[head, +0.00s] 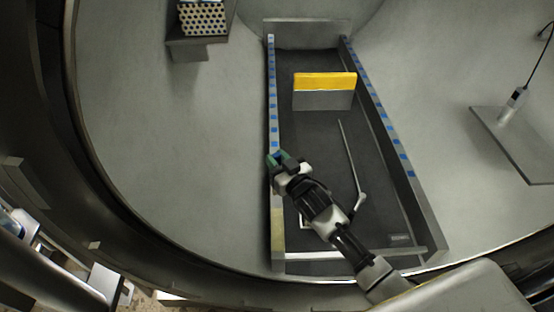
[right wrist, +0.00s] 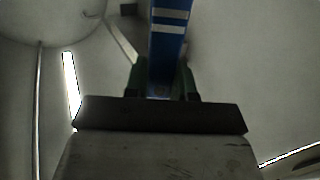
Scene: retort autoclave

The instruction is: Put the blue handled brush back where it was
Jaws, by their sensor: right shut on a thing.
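My right gripper (head: 277,158) has green fingertips and reaches over the left rail of the dark tray. In the right wrist view its fingers (right wrist: 160,82) are shut on a blue bar with pale bands (right wrist: 168,38), which looks like the handle of the blue handled brush. The brush's bristle end does not show clearly in either view. In the head view the gripper mostly hides what it holds. My left gripper is not in view.
The dark tray (head: 318,135) has side rails with blue marks. A yellow-topped grey block (head: 325,91) and a thin metal rod (head: 352,165) lie in it. A perforated box on a bracket (head: 202,18) is at upper left. A grey plate (head: 512,140) with a corded device (head: 511,106) is at right.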

